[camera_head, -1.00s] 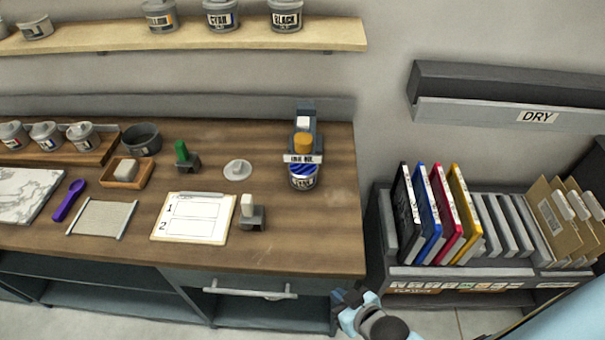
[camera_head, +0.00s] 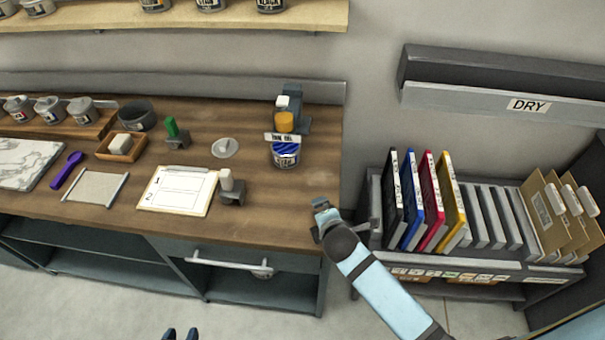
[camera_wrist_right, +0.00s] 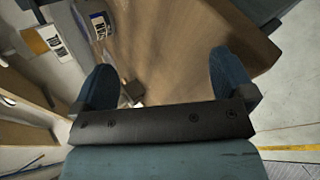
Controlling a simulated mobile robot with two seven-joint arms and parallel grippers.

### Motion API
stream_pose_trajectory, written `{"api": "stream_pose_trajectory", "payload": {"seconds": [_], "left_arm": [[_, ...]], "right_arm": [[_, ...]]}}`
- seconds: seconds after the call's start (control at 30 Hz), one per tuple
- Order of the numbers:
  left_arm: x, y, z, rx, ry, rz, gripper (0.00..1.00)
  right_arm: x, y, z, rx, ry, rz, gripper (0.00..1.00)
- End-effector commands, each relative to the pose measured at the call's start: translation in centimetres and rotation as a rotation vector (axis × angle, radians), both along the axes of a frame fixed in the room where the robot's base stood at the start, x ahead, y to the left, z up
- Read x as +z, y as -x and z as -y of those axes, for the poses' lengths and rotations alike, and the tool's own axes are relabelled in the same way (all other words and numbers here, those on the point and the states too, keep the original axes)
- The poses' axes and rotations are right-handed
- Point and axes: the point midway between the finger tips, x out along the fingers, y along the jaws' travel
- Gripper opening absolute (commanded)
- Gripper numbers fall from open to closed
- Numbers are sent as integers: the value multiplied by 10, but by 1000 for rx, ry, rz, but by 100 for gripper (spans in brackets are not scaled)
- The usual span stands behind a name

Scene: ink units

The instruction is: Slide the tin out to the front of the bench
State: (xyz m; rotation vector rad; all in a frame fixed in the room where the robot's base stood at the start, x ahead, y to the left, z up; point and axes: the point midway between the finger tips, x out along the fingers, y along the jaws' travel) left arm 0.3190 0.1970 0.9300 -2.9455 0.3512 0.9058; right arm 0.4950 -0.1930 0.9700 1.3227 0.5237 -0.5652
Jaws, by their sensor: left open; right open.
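The tin (camera_head: 285,152), with a blue striped label, stands upright towards the back right of the wooden bench (camera_head: 270,215). It is just in front of a dark stand with an orange part and a white sign (camera_head: 283,138). What looks like the tin shows at the upper left of the right wrist view (camera_wrist_right: 100,24). My right gripper (camera_wrist_right: 162,70) is open and empty, with bench wood between its fingers. In the head view it is by the bench's front right corner, apart from the tin. My left gripper's fingertips (camera_head: 181,333) show at the bottom edge, open and empty.
A small grey block with a white top (camera_head: 231,190) stands left of the wood in front of the tin. A clipboard (camera_head: 178,190) lies further left. The bench's right front is bare. A rack of coloured frames (camera_head: 425,200) stands to the right.

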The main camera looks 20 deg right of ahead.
Motion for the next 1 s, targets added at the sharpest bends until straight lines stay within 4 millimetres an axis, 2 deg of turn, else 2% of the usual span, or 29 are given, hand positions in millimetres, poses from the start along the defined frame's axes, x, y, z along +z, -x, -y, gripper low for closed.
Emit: {"api": "stream_pose_trajectory", "payload": {"seconds": [0.03,0.3,0.5,0.67,1.0], "left_arm": [[0,1,-1,1,-1,-1,43],[2,-6,-8,5,-13,11,43],[3,-7,-5,4,-7,14,43],[3,-6,-2,-1,-3,12,43],[1,-2,-2,0,-4,4,43]], "right_arm": [[2,-16,-5,67,94,17,100],[19,-96,-28,440,710,87,100],[32,-136,-40,618,1066,107,100],[35,-148,-45,673,1178,114,100],[35,-148,-45,678,1187,114,100]]}}
